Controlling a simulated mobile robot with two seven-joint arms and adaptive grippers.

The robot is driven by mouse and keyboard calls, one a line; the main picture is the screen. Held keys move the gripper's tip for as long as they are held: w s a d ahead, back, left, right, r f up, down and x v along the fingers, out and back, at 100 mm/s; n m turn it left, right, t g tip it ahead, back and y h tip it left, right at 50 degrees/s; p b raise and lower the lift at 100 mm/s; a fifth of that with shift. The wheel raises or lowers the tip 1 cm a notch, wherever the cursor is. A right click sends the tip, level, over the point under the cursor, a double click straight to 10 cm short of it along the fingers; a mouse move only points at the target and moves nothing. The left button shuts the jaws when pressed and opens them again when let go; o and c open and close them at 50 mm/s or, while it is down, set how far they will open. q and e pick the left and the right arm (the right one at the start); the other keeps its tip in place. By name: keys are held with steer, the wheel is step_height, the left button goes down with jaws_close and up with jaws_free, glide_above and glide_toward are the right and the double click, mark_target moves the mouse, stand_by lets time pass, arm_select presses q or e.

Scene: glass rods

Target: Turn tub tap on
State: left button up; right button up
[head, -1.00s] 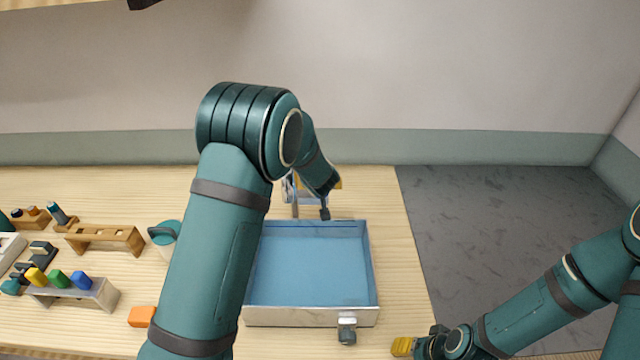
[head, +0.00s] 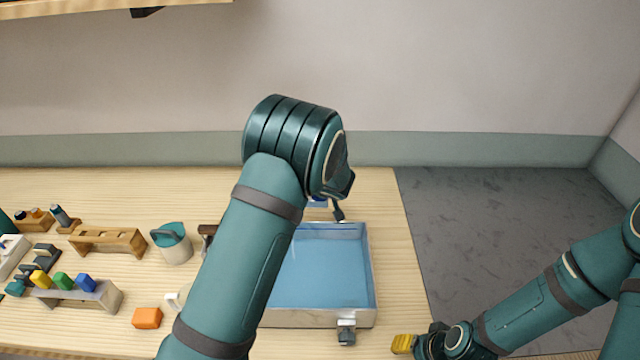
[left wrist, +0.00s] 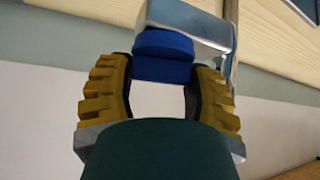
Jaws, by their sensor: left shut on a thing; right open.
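The tub (head: 345,318) stands on the counter with pale metal walls and a blue inside. The tap is mostly hidden behind my left arm at the tub's back edge; a small blue part (head: 317,202) shows there. In the left wrist view, the blue tap knob (left wrist: 163,62) sits under a grey metal body (left wrist: 187,22). My left gripper (left wrist: 163,75) has its yellow fingers on both sides of the knob, shut on it. My left gripper is hidden in the head view. My right gripper (head: 404,344) is low beside the tub, open and empty.
A grey fitting (head: 347,332) sticks out from the tub's front. To the left are a lidded jug (head: 173,244), an orange block (head: 147,318), a wooden rack (head: 107,241) and a grey rack with coloured stoppers (head: 78,298). A shelf (head: 100,8) hangs above left.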

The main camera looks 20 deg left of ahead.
arm_select(q)
steer(key=n+g+y, duration=0.2)
steer(key=n, duration=0.2)
steer(key=n+g+y, duration=0.1)
steer(key=n+g, duration=0.1)
steer(key=n, duration=0.2)
steer(key=shift+g+y, duration=0.4)
steer(key=n+g, duration=0.3)
steer(key=n, duration=0.1)
steer(key=shift+n+g, duration=1.1)
steer(key=shift+n, duration=0.2)
steer(key=o, duration=0.9)
